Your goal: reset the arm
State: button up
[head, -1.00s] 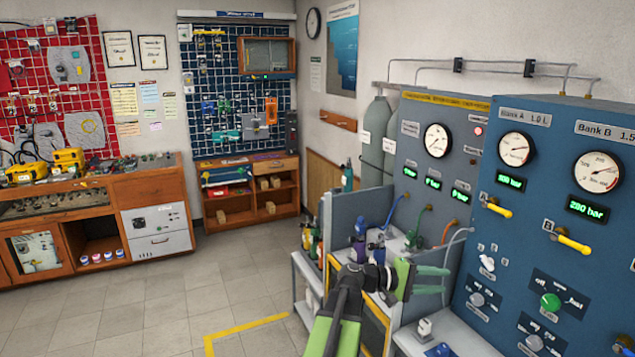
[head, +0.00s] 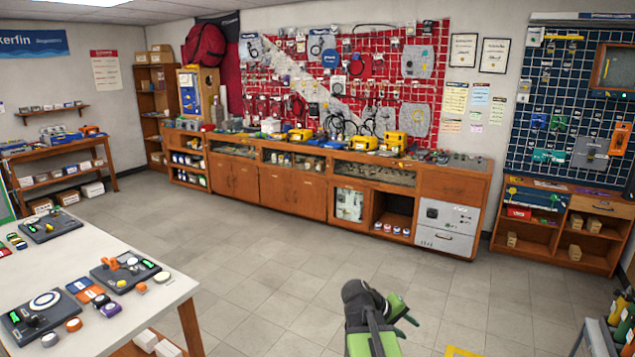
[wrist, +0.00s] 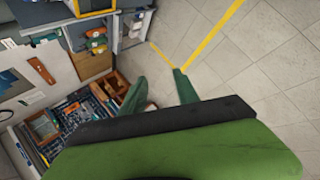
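My gripper (head: 408,308) shows at the lower middle of the head view, at the end of my green and black arm. It is above the tiled floor and apart from any furniture. In the wrist view its two green fingers (wrist: 158,88) stand apart with nothing between them. The floor and a cabinet edge show beyond the fingers. The far part of the fingers is small in the head view.
A white table (head: 182,285) with several devices stands at lower left. A long wooden counter (head: 455,187) runs along the back wall, with a shelf cabinet (head: 555,235) right of it. The tiled floor (head: 270,275) between is clear. Yellow floor tape (wrist: 215,35) shows in the wrist view.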

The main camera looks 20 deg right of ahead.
jog(key=a+f+y, duration=0.2)
jog(key=a+y, duration=0.1)
jog(key=a, duration=0.8)
jog(key=a+f+y, duration=0.2)
jog(key=a+y, duration=0.1)
jog(key=a, duration=0.8)
jog(key=a+f+n+y, duration=0.1)
jog(key=a+f+y, duration=0.1)
jog(key=a, duration=0.9)
jog(key=shift+w+a+f+y, duration=0.3)
jog(key=shift+w+f+y, duration=0.05)
jog(key=shift+y, duration=0.05)
jog(key=shift+d, duration=0.15)
